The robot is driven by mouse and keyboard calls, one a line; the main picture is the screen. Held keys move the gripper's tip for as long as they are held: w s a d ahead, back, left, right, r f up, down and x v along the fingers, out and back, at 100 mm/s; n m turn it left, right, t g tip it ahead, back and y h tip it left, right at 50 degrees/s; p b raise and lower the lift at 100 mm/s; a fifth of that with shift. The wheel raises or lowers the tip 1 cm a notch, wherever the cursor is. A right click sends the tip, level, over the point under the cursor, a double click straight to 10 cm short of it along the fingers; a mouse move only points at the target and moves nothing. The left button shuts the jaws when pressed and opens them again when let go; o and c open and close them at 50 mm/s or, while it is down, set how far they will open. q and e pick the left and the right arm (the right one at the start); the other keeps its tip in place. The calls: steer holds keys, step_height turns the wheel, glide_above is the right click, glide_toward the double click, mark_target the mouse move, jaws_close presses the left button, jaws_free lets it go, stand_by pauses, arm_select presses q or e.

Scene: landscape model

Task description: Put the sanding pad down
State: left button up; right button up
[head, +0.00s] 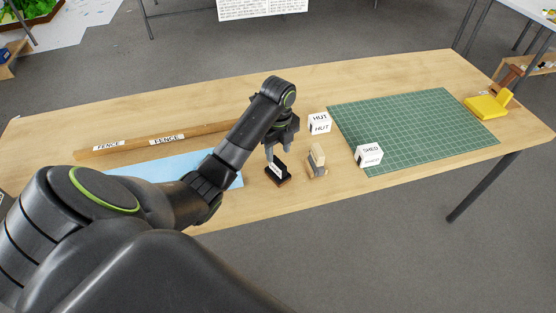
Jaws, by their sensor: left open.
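A small dark block with a white label, which I take for the sanding pad (284,181), rests on the wooden table (240,208). The label is too small to read. My left gripper (277,157) points down right over it, with the fingers open at its top. I cannot tell whether the fingertips touch it. My right gripper is not in view.
A wooden piece (318,160) stands just right of the pad. White HUT (319,123) and SHED (369,157) blocks sit near a green cutting mat (420,125). A yellow tool (487,106) lies far right. A FENCE wood strip (130,145) and blue sheet (160,168) lie left.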

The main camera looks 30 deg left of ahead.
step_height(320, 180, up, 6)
steer(key=p, duration=0.5)
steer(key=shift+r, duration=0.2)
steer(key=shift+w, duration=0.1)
